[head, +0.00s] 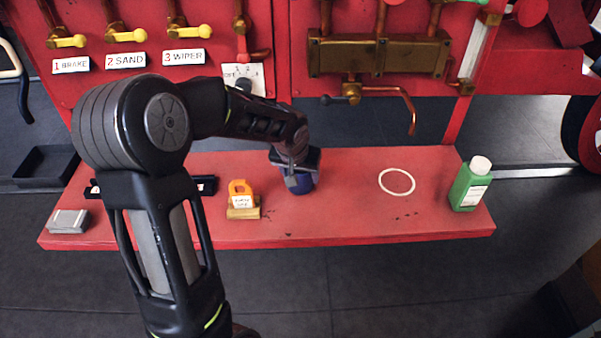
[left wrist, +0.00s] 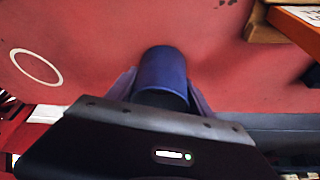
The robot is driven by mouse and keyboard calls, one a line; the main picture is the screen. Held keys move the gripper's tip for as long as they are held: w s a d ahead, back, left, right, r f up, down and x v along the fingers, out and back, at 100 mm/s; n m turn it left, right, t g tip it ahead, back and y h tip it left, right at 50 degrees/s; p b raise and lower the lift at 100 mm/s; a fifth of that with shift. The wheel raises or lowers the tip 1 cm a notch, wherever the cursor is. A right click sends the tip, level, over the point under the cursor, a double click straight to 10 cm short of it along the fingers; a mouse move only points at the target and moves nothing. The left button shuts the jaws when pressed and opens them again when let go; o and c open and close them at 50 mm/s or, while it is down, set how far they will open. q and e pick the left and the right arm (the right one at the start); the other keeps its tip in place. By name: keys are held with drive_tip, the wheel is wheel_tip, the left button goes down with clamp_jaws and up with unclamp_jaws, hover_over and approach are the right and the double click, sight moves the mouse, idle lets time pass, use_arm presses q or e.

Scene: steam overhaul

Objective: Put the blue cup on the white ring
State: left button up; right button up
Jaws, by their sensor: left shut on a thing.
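The blue cup (head: 300,185) is on or just above the red shelf, left of the white ring (head: 397,181). My left gripper (head: 298,178) is shut on the cup from above and behind, and partly hides it in the head view. In the left wrist view the blue cup (left wrist: 163,70) sits between the two fingers of my left gripper (left wrist: 160,88), and the white ring (left wrist: 36,67) lies flat and empty to its left. I cannot tell whether the cup touches the shelf. My right gripper is not in view.
The red shelf (head: 340,215) is clear between cup and ring. A green bottle (head: 470,184) stands right of the ring. An orange padlock-like item (head: 240,190) on a wooden block is left of the cup. A brass manifold with a copper pipe (head: 410,110) hangs above the shelf.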

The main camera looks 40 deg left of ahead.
use_arm(q)
drive_tip(key=o, duration=1.4)
drive_tip(key=shift+f, duration=0.1)
drive_tip(key=shift+r, duration=0.35)
drive_tip(key=v, duration=1.1)
drive_tip(key=shift+s+r, duration=0.25)
drive_tip(key=shift+o, duration=0.6)
